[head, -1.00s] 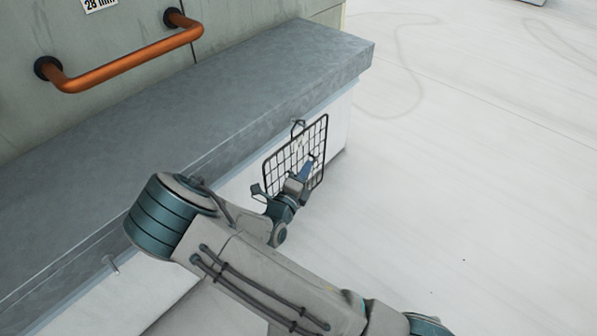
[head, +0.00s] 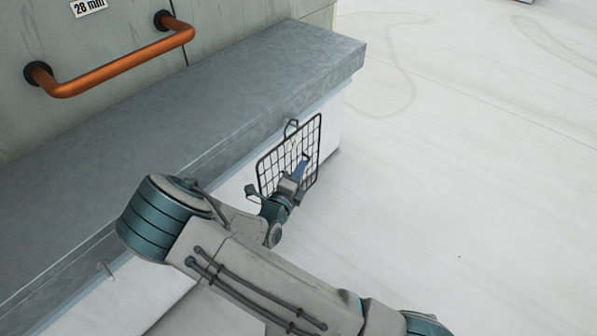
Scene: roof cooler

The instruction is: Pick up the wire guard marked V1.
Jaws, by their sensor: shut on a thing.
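The wire guard (head: 269,170) is a dark, upright rectangular grid with a loop at its top. It is in front of the white wall under the grey ledge, near the ledge's right end. My gripper (head: 300,167) is at the guard's lower right part and is shut on it. The fingertips are small and partly lost against the wires. No V1 mark is readable. I cannot tell whether the top loop is on a hook or clear of the wall.
The grey ledge (head: 230,105) runs just above and behind the guard. A small peg (head: 107,268) sticks out below it at the left. An orange handle (head: 120,68) is on the panel above. The pale floor (head: 450,180) at right is clear.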

